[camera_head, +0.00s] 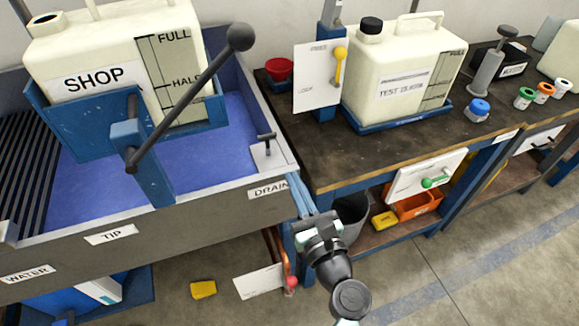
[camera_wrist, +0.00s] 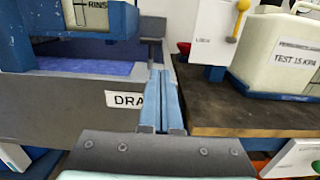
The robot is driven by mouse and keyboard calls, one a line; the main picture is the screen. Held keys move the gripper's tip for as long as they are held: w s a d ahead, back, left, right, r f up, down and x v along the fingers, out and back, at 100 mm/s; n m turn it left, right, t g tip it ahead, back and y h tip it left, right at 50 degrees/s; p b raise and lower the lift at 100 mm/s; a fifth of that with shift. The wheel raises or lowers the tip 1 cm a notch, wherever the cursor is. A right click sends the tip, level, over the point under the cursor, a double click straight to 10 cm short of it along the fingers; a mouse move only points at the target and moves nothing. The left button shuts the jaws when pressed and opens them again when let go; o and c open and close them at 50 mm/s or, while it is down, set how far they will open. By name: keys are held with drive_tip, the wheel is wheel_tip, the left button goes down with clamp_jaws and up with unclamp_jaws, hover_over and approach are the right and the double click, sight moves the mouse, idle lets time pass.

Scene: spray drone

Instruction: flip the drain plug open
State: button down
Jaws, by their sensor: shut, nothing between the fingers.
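The drain plug (camera_head: 266,143) is a small dark T-shaped handle on a pale plate in the basin's right corner, just behind the DRAIN label (camera_head: 270,188). In the wrist view the plug (camera_wrist: 152,27) stands up straight ahead, beyond my fingertips. My gripper (camera_head: 291,184) is shut and empty, with its blue fingers pointing toward the basin's right corner. In the wrist view the closed fingers (camera_wrist: 160,73) overlap the basin's front corner and partly cover the label. The plug's lower part is hidden behind the fingers there. I see no clear contact with the plug.
The basin's grey rim (camera_head: 150,215) lies before the plug. A SHOP jug (camera_head: 95,60) sits in a blue tilting cradle, with a black-knobbed lever (camera_head: 190,95) leaning over the basin. A dark workbench (camera_head: 330,165) adjoins on the right, carrying another jug (camera_head: 400,70).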

sight(280, 161)
drive_tip(key=x, duration=0.9)
drive_tip(key=shift+b, duration=0.35)
wheel_tip(280, 161, up, 5)
drive_tip(key=p, duration=0.4)
drive_tip(key=shift+p, duration=0.35)
drive_tip(key=shift+f, duration=0.1)
